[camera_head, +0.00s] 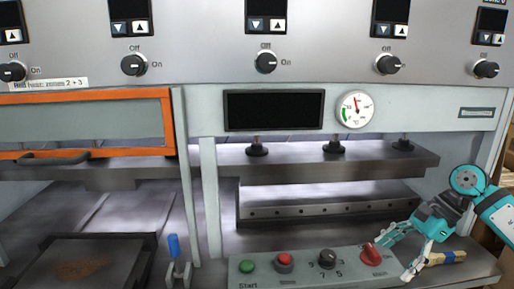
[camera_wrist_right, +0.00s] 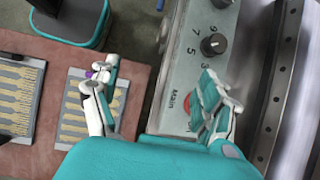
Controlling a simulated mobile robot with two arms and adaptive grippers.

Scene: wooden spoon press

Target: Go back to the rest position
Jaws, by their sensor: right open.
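My right gripper (camera_head: 397,257) comes in from the right in the head view, in front of the press at the right end of the control panel (camera_head: 310,268). Its two fingers are spread with nothing between them. The red main switch (camera_head: 371,253) is just left of the fingers in the head view. In the right wrist view the open gripper (camera_wrist_right: 158,82) spans the panel's edge, and the red switch (camera_wrist_right: 188,103) lies partly hidden beside one finger. My left gripper does not show.
The panel carries a green button (camera_head: 247,266), a red button (camera_head: 284,260) and a black knob (camera_head: 327,258). A blue-handled lever (camera_head: 174,248) stands left of it. A tan wooden piece (camera_head: 445,257) lies by my right gripper. Plates with spoon shapes (camera_wrist_right: 88,105) lie on a reddish mat (camera_wrist_right: 138,78).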

